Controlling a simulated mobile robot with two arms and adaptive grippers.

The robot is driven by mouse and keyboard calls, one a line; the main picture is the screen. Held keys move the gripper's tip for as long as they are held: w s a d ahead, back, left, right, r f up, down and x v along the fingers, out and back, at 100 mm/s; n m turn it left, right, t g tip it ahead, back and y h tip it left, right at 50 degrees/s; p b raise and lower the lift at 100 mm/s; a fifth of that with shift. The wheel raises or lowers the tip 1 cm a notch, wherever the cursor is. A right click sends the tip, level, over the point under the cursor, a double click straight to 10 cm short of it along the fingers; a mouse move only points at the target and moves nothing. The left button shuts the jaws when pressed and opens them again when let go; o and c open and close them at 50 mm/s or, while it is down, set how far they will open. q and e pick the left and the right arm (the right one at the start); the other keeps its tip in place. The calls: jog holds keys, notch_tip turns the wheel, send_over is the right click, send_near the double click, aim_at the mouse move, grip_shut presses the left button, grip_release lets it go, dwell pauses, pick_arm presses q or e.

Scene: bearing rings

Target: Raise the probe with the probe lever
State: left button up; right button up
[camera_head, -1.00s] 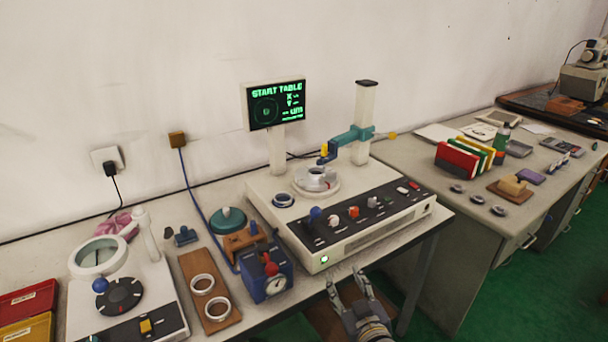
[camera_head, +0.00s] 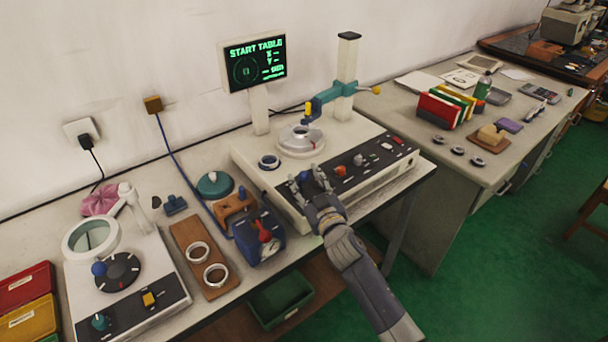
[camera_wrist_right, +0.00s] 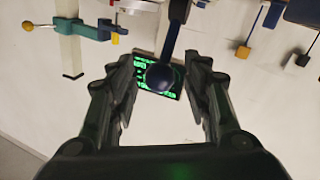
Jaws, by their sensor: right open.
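The measuring machine (camera_head: 245,158) stands on the left table. Its teal probe arm (camera_head: 325,97) sits on a white column (camera_head: 347,70), with a yellow and blue probe (camera_head: 306,113) beside and over the round turntable (camera_head: 302,150). The arm also shows in the right wrist view (camera_wrist_right: 90,31). A lever with a dark blue ball (camera_wrist_right: 160,76), seemingly the probe lever, rises from the front panel. My right gripper (camera_head: 307,178) is open at the panel's left part, its fingers on either side of the ball. Contact with the ball cannot be told. My left gripper is out of view.
A red knob (camera_head: 341,171) and other controls are right of my gripper on the panel. A blue gauge box (camera_head: 262,240) and a board with two white rings (camera_head: 190,235) stand to the left. The display (camera_head: 254,62) reads START TABLE.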

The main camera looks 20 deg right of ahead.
jog(key=shift+w, duration=1)
jog(key=shift+c, duration=0.6)
grip_shut()
